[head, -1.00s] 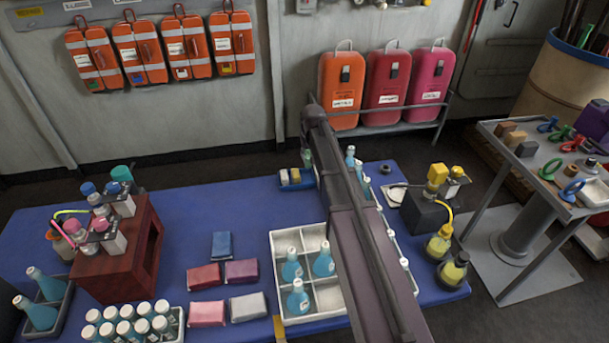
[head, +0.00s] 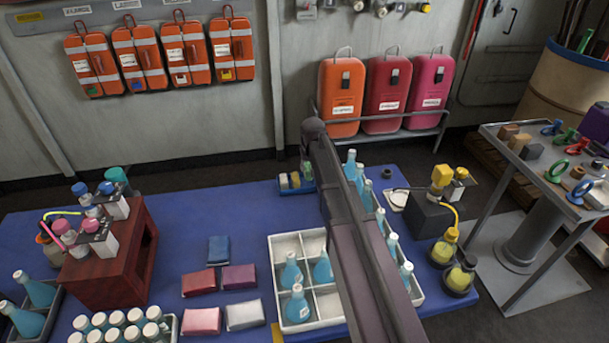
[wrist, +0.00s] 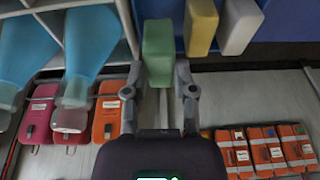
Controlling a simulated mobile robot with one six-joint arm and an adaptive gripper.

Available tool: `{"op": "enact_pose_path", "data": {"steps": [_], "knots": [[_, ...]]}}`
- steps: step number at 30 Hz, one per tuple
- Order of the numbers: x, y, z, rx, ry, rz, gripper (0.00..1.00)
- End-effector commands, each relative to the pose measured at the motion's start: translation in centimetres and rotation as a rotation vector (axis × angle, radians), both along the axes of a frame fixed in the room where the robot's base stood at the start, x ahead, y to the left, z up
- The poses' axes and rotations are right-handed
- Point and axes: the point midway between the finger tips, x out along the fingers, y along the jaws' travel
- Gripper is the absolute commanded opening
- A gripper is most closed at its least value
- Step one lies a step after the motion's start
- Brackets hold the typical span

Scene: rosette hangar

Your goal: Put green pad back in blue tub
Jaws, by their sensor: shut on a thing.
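My gripper (wrist: 161,80) is shut on the green pad (wrist: 158,45), which stands between its fingertips in the wrist view. In the head view a sliver of the green pad (head: 306,170) shows beside my arm, at the right end of the blue tub (head: 297,188). The tub sits at the back of the blue table and holds a yellow pad (wrist: 201,25) and a cream pad (wrist: 239,25), side by side next to the green one. My arm hides the gripper in the head view. I cannot tell whether the green pad touches the tub's floor.
A white divided crate (head: 284,246) with blue bottles stands in front of the tub, partly behind my arm. Folded cloths (head: 219,249) lie left of it. A dark red stand (head: 130,255) is further left. The table between stand and tub is clear.

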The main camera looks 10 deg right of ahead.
Motion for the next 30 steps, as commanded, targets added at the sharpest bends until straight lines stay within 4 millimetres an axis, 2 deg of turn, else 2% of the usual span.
{"op": "enact_pose_path", "data": {"steps": [13, 30], "knots": [[0.0, 0.0, -3.4, 0.000, 0.000, 0.000, 0.00], [0.0, 0.1, -3.9, 0.000, 0.000, 0.001, 0.00]]}}
